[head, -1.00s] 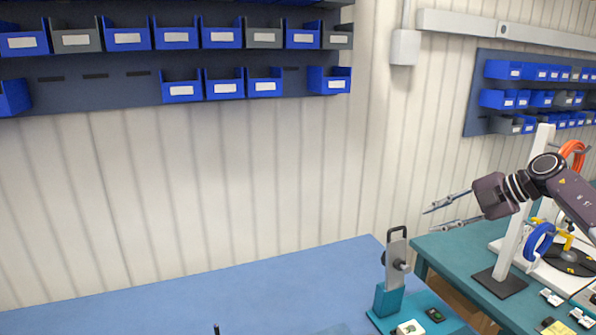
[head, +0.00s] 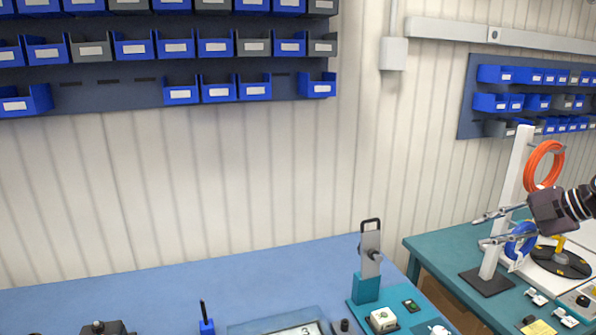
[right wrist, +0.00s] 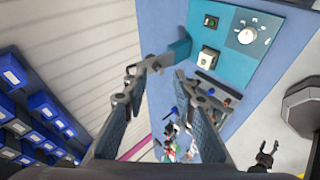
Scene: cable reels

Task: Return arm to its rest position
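My right gripper (head: 483,228) shows at the right of the head view, its arm coming in from the right edge. Its two thin fingers are apart with nothing between them. They are in front of the white post and partly cover the blue cable coil (head: 521,241). In the right wrist view the right gripper (right wrist: 165,72) is also open and empty, with the blue bench beyond it. My left gripper does not show in the head view. A small dark claw-like shape (right wrist: 265,157) in the right wrist view is too unclear to name.
A teal fixture with a grey upright plate (head: 370,252) stands on the blue bench (head: 150,300). An orange cable coil (head: 543,166) hangs on the white post (head: 508,190) over the green bench (head: 430,247). Blue bins (head: 175,45) line the wall.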

